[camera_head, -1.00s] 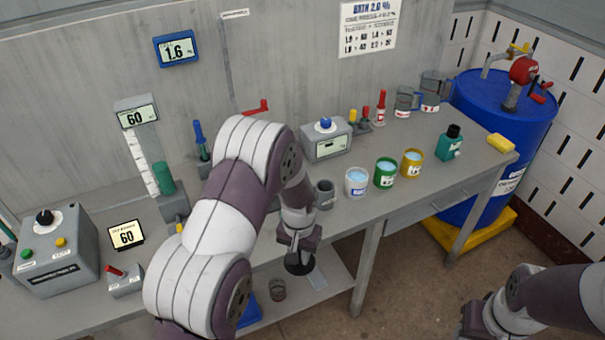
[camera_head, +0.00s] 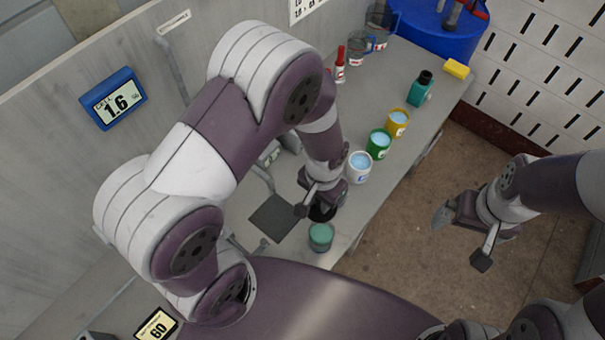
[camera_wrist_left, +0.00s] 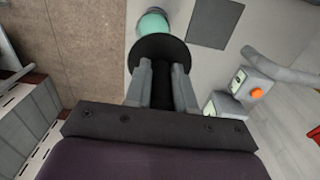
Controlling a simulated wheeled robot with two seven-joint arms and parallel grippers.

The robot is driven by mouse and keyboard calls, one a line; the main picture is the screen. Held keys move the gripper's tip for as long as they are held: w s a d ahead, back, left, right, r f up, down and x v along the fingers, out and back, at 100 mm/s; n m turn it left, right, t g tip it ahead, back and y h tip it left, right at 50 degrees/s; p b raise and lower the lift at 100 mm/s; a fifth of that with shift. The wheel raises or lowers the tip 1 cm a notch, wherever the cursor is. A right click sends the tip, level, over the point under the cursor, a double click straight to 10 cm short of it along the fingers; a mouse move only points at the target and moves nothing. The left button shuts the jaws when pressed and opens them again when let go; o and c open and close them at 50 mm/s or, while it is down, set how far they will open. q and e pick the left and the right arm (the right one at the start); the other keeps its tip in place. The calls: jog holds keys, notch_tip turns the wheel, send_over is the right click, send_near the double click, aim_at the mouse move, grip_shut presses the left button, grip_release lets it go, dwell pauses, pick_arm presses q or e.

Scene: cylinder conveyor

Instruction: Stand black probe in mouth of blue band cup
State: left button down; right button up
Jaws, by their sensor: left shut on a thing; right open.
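The white cup with the blue band (camera_head: 360,167) stands upright on the bench in the head view, with pale blue liquid inside. My left gripper (camera_head: 325,194) is below and left of this cup, apart from it. It is shut on a black piece with a wide round disc (camera_head: 323,213), which looks like the black probe. In the left wrist view the fingers (camera_wrist_left: 160,80) grip its dark stem, and the disc (camera_wrist_left: 155,48) is beyond the fingertips. The disc hides whatever is under it. My right gripper (camera_head: 458,238) is open and empty over the floor.
Green (camera_head: 379,144) and yellow (camera_head: 397,123) cups stand behind the blue band cup. A teal-filled glass (camera_head: 321,237) stands close to the disc, beside a dark square mat (camera_head: 275,217). A teal bottle (camera_head: 420,87) and yellow block (camera_head: 456,69) are farther back.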

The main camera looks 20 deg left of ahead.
pick_arm(q)
jog(key=shift+s+d+r, duration=0.1)
jog(key=shift+s+d, duration=0.1)
jog(key=shift+d, duration=0.3)
jog(key=shift+s+d+r, duration=0.1)
jog(key=shift+s+d, duration=0.05)
jog(key=shift+d, duration=0.35)
jog(key=shift+s+d, duration=0.2)
jog(key=shift+d, duration=0.1)
jog(key=shift+s+a+r, duration=0.1)
jog(key=shift+a, duration=0.05)
jog(key=f, duration=0.1)
jog(key=a+f+b, duration=0.1)
jog(key=f, duration=0.1)
jog(key=shift+w+a+b, duration=0.2)
jog(key=shift+w+b, duration=0.15)
jog(key=shift+d+f+b, duration=0.35)
jog(key=shift+f+b, duration=0.3)
jog(key=shift+f, duration=0.15)
jog(key=shift+s+d+f, duration=0.15)
jog(key=shift+f, duration=0.05)
jog(key=shift+a, duration=0.3)
jog(key=shift+d+r, duration=0.1)
jog(key=shift+d, duration=0.15)
pick_arm(e)
jog(key=f, duration=0.1)
jog(key=d+f, duration=0.1)
jog(key=s+f, duration=0.1)
jog(key=shift+d+f, duration=0.1)
jog(key=shift+d, duration=0.3)
